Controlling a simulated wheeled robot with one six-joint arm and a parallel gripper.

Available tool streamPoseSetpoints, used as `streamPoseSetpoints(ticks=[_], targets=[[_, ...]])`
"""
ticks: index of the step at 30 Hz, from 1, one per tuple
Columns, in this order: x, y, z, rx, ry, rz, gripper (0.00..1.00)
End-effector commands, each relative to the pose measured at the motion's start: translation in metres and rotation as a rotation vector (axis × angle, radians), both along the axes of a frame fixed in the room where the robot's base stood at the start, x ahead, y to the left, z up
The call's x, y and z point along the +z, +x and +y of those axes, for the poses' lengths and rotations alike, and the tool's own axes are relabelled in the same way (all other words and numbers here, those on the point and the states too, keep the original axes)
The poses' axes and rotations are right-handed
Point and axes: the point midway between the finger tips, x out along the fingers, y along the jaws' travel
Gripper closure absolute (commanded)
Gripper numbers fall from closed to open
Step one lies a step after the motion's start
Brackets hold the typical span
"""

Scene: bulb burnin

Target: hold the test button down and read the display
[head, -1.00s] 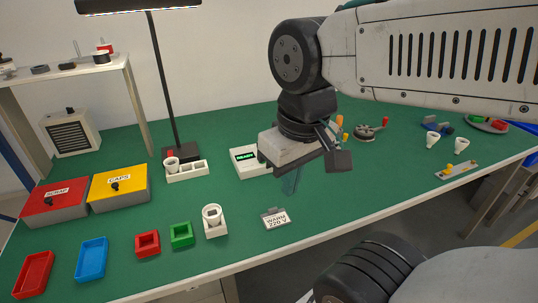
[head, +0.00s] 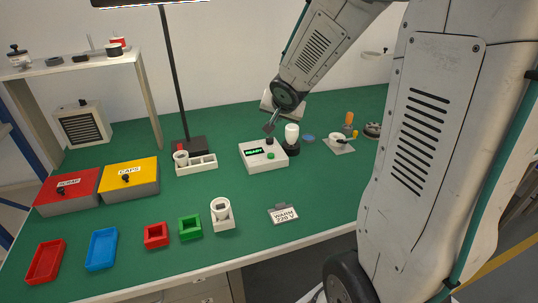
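The white tester box (head: 250,165) stands on the green bench in the middle of the head view. Its dark display (head: 254,152) shows READY in green letters. A green button (head: 270,156) and a small black knob (head: 269,141) are on its top; I see no label saying which is the test button. A white bulb (head: 292,131) stands upright in a black socket at the box's right rear. My gripper (head: 269,127) is above the rear of the box, to the left of the bulb, apart from the green button. Its fingers are small and partly hidden, so their opening is unclear.
A card (head: 284,214) reading WARM 220 V lies in front of the box. A white rack (head: 205,163) and a lamp post (head: 171,80) stand to its left. Red SCRAP (head: 66,190) and yellow CAPS (head: 130,178) boxes are farther left. Bench right of the card is clear.

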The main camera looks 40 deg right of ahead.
Motion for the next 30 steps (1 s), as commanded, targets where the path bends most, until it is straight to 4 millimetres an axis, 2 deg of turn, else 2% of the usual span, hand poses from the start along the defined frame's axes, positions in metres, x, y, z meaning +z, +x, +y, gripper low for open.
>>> streamPoseSetpoints(ticks=[1,3,9,22,26,30], targets=[[-0.015,0.012,-0.007,-0.013,0.044,-0.028,1.0],[-0.028,0.025,-0.011,-0.019,0.104,-0.069,1.0],[-0.046,0.042,-0.015,-0.026,0.205,-0.125,1.0],[-0.049,0.043,-0.013,-0.027,0.216,-0.129,1.0],[-0.059,0.043,-0.013,-0.028,0.218,-0.128,1.0],[-0.077,0.042,-0.013,-0.029,0.218,-0.126,1.0]])
